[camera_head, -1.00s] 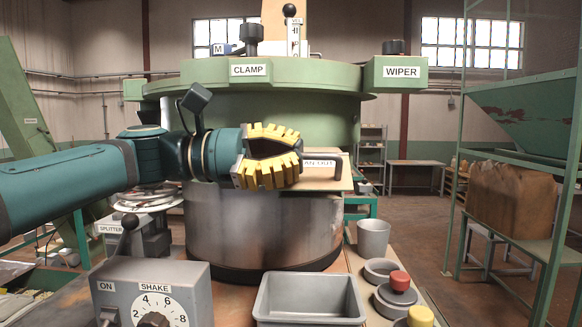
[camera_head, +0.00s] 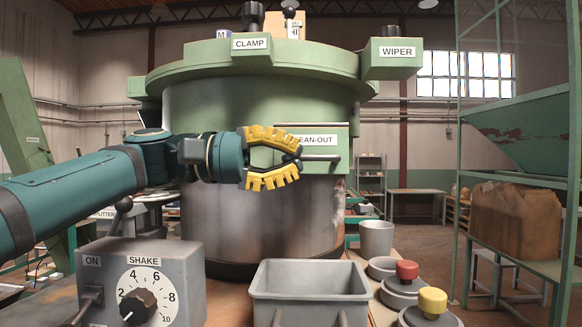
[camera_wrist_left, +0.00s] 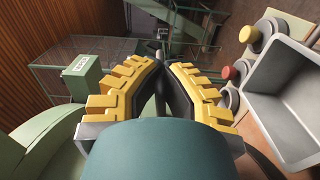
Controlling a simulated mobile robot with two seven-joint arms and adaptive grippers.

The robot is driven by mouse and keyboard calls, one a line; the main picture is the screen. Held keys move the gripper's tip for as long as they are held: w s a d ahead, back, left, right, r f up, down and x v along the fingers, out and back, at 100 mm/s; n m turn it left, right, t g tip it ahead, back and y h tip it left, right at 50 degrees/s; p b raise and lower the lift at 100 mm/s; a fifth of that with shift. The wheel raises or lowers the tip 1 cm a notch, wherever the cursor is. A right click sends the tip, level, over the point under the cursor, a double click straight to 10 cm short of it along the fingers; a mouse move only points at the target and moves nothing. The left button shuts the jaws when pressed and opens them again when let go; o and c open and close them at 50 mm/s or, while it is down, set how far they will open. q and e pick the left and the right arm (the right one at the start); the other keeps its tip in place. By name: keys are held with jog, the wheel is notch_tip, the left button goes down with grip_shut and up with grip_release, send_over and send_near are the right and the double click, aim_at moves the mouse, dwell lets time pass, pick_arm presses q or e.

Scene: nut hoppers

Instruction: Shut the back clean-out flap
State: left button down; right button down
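The clean-out flap (camera_head: 338,143) is a green panel with a white, partly hidden CLEAN-OUT label, on the side of the large green and steel drum (camera_head: 262,215). It stands upright or nearly so; I cannot tell whether a thin gap remains behind it. A dark bar handle (camera_head: 322,157) sticks out to the right below the label. My left gripper (camera_head: 297,157) has its yellow fingers bent together at that handle, apparently closed on it. In the left wrist view the fingertips (camera_wrist_left: 168,64) nearly meet. My right gripper is not in view.
A SHAKE control box (camera_head: 185,262) with a lever and knob stands at front left. A grey bin (camera_head: 262,285) is at front centre. A cup (camera_head: 376,239) and red and yellow knobs (camera_head: 406,270) are to its right. A green frame (camera_head: 463,180) stands at right.

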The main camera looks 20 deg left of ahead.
pick_arm(q)
jog(key=shift+w+a+f+m+b, duration=0.1)
jog(key=shift+w+f+m+b, duration=0.25)
jog(key=shift+m+b, duration=0.25)
jog(key=c, duration=1.1)
grip_release()
jog(key=shift+o, duration=0.2)
jog(key=v, duration=1.2)
